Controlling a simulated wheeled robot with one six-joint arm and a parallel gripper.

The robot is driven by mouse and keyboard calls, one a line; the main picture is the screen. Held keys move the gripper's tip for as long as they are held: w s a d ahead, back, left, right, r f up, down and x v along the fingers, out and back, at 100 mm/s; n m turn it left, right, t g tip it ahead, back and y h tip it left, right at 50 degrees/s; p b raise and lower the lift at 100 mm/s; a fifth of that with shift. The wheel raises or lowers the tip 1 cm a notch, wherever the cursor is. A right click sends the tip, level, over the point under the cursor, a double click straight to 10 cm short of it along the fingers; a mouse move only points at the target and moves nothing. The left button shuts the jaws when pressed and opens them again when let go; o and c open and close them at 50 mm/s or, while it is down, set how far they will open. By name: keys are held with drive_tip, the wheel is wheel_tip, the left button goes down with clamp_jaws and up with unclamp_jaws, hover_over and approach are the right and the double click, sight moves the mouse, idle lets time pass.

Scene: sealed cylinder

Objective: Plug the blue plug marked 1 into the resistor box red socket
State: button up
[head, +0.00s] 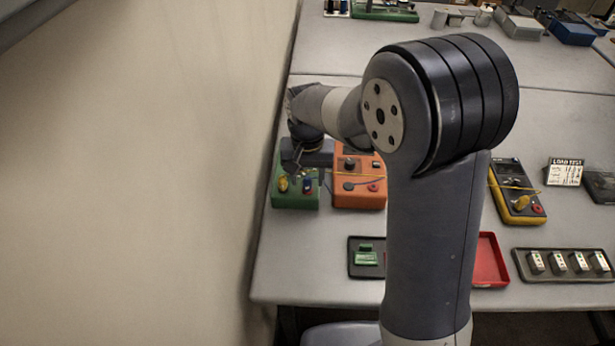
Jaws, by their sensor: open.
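My gripper (306,173) is open and points down over the front of a green box (296,201) at the left edge of the bench. A small blue piece (307,185) shows on this box just below the fingers, possibly the blue plug; I cannot read a mark on it. I cannot tell whether the fingers touch it. A yellow piece (282,184) sits to its left. I cannot tell which box is the resistor box.
A wall (150,170) runs close along the bench's left side. A black tray (358,271) with a green piece, a red tray (491,262), a yellow meter (517,203) and a rack (566,275) of several small pieces stand nearby. My arm hides the middle of the bench.

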wheel_tip(320, 180, up, 10)
drive_tip(key=b, duration=0.1)
idle(0.4)
wheel_tip(320, 180, down, 11)
drive_tip(key=shift+r+p, duration=0.15)
drive_tip(key=shift+p, duration=0.45)
drive_tip(key=shift+r, duration=0.1)
